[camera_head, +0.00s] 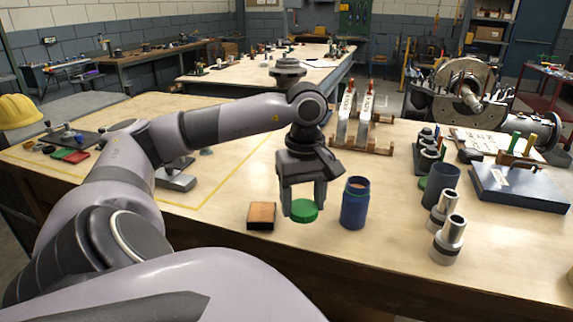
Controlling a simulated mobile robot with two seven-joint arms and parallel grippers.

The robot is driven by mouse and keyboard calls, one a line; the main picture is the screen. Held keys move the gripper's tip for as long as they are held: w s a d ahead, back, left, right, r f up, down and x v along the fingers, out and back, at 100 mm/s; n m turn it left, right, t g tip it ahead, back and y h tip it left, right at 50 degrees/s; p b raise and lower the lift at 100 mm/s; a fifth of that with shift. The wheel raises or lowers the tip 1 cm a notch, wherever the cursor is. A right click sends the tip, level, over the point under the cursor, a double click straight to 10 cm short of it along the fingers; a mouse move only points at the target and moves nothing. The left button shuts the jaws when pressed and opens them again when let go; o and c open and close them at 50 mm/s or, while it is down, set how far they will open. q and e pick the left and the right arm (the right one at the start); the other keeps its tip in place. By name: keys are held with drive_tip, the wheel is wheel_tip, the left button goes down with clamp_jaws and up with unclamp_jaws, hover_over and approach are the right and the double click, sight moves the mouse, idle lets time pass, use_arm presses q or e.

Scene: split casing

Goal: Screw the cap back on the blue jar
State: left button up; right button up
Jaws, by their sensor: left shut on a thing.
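The blue jar (354,208) stands upright on the wooden table near its front edge, with no cap on its top. A green round cap (304,214) is just left of the jar. My left gripper (303,200) points down from above and is shut on the green cap, a finger on each side. The cap is low, at or close to the table top; I cannot tell whether it touches. My right gripper is not in view.
An orange-topped block (261,215) lies left of the cap. A dark blue cylinder (440,186) and metal stepped parts (448,240) stand to the right, before a blue-grey case (520,188). White upright pieces on a wooden rack (362,145) are behind.

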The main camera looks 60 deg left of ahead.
use_arm(q)
drive_tip(key=w+d+f+m+b, duration=0.3)
drive_tip(key=d+f+m+b, duration=0.2)
drive_tip(key=d, duration=0.6)
drive_tip(key=w+d+f+m+b, duration=0.4)
drive_tip(key=d+f+m, duration=0.3)
drive_tip(key=d+m, duration=0.3)
drive_tip(key=shift+d+f+b, duration=0.15)
drive_tip(key=shift+d+b, duration=0.35)
drive_tip(key=shift+d, duration=0.3)
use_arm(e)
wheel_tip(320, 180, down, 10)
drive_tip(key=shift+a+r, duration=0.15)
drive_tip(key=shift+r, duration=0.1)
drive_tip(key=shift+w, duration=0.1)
